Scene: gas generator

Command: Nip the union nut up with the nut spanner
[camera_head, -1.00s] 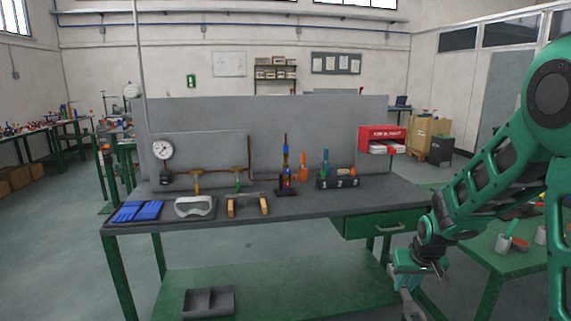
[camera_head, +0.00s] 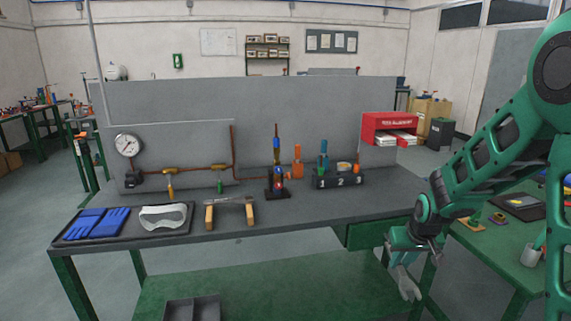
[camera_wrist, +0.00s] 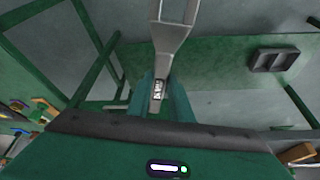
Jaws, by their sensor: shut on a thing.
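My gripper (camera_head: 404,252) is at the lower right of the head view, just off the front right corner of the bench. It is shut on a grey metal spanner (camera_head: 406,283), whose head hangs downward. The spanner also shows in the wrist view (camera_wrist: 171,40), pointing away from the jaws. The copper pipework with brass fittings (camera_head: 171,171) runs along the grey panel at the back left of the bench, well away from my gripper. Which fitting is the union nut is too small to tell.
A red box (camera_head: 388,123) is at the back right. The bench front is partly clear.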

